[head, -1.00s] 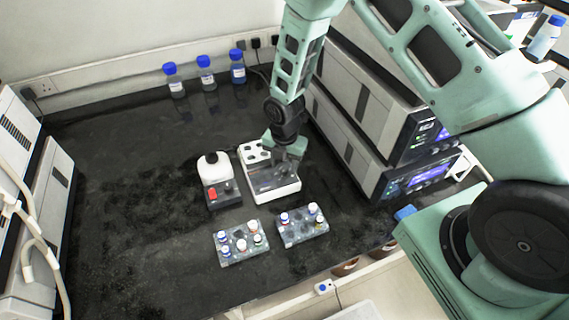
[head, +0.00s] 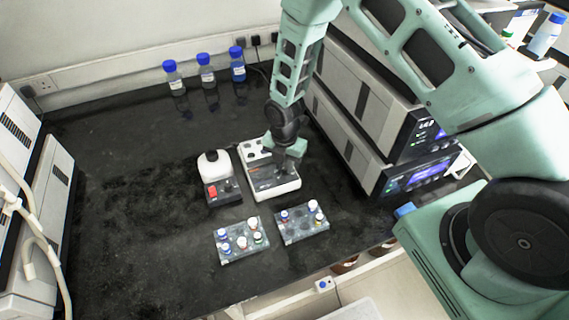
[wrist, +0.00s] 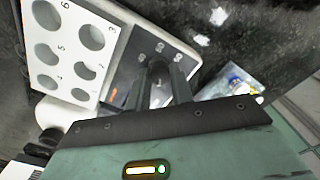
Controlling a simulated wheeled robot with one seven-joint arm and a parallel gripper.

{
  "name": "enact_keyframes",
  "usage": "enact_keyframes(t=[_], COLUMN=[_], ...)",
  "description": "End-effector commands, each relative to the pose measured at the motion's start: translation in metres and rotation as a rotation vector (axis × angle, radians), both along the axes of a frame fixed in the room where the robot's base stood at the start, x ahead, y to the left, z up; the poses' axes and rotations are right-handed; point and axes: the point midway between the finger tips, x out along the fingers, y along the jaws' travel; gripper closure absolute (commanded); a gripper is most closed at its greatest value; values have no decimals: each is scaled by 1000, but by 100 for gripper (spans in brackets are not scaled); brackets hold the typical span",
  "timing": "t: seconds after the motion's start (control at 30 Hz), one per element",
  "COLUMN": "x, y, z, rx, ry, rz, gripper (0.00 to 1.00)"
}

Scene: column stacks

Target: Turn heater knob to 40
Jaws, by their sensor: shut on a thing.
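The heater (head: 262,184) is a white-edged unit on the dark bench, with a dark front panel and a white block with holes at its back. In the wrist view its dark panel (wrist: 125,70) carries small white dial numbers, too small to read surely. The heater knob (wrist: 157,66) shows partly between my fingers. My gripper (wrist: 160,80) is shut on the knob, pointing down; in the head view my gripper (head: 286,168) is over the right part of the panel. The knob's pointer and its exact setting are hidden.
A small device with a white top (head: 214,165) and red switch stands just left of the heater. Two vial racks (head: 240,243) (head: 303,224) stand in front. Stacked instruments (head: 365,115) rise close on the right. Blue-capped bottles stand behind. The bench at left is clear.

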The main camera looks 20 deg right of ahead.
Motion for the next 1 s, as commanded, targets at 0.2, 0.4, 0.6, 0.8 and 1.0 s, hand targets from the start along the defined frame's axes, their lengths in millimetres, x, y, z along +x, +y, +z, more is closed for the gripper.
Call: enact_keyframes(t=[0.2, 0.4, 0.6, 0.8, 1.0], x=[0, 0, 0, 1, 1], y=[0, 0, 0, 0, 0], z=[-1, -2, -2, -1, -1], rx=[1, 0, 1, 1, 1], ry=[-1, 0, -1, -2, -1], rz=[-108, -277, -469, -659, -848], gripper=[100, 100, 100, 100, 100])
